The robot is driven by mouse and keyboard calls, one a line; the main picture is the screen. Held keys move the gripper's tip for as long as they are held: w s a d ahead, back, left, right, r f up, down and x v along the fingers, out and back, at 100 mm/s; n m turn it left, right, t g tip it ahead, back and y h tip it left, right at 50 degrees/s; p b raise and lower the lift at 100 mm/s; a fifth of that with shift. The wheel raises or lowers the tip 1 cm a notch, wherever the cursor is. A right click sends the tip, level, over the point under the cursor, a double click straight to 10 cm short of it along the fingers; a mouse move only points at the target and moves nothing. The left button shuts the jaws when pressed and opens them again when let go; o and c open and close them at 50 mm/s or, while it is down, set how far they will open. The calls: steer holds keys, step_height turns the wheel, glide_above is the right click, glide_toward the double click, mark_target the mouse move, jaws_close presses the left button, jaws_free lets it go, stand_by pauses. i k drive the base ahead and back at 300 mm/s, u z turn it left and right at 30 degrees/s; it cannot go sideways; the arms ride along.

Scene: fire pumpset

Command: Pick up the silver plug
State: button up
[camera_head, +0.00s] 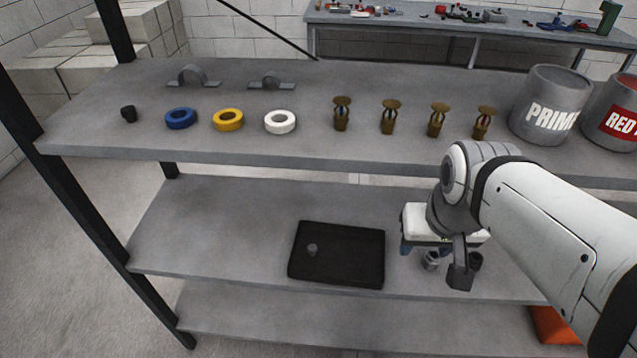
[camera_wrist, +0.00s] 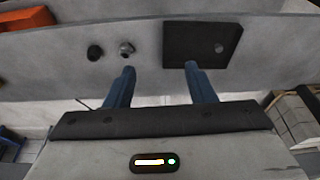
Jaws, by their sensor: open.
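A small silver plug-like fitting (camera_head: 431,260) stands on the middle shelf, just below my gripper (camera_head: 424,247) in the head view. In the wrist view this silver fitting (camera_wrist: 127,48) lies beyond the left fingertip, next to a black plug (camera_wrist: 95,52). A small grey piece (camera_head: 312,249) sits inside the black tray (camera_head: 345,282) to the left; it also shows in the wrist view (camera_wrist: 218,47). I cannot tell which of the two is the silver plug. In the wrist view my gripper (camera_wrist: 159,68) is open, with nothing between its blue fingers.
The shelf above (camera_head: 300,152) overhangs behind my wrist. It carries blue, yellow and white tape rolls, several brass sprinkler heads (camera_head: 390,117), two clamps, a black plug (camera_head: 128,114) and two paint cans (camera_head: 552,105). The middle shelf left of the tray is clear.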

mark_target(312, 249)
steer(key=z, duration=0.05)
steer(key=k, duration=1.15)
steer(key=u, duration=0.05)
steer(key=i, duration=0.75)
steer(key=u, duration=0.6)
steer(key=i, duration=0.5)
steer(key=z, duration=0.05)
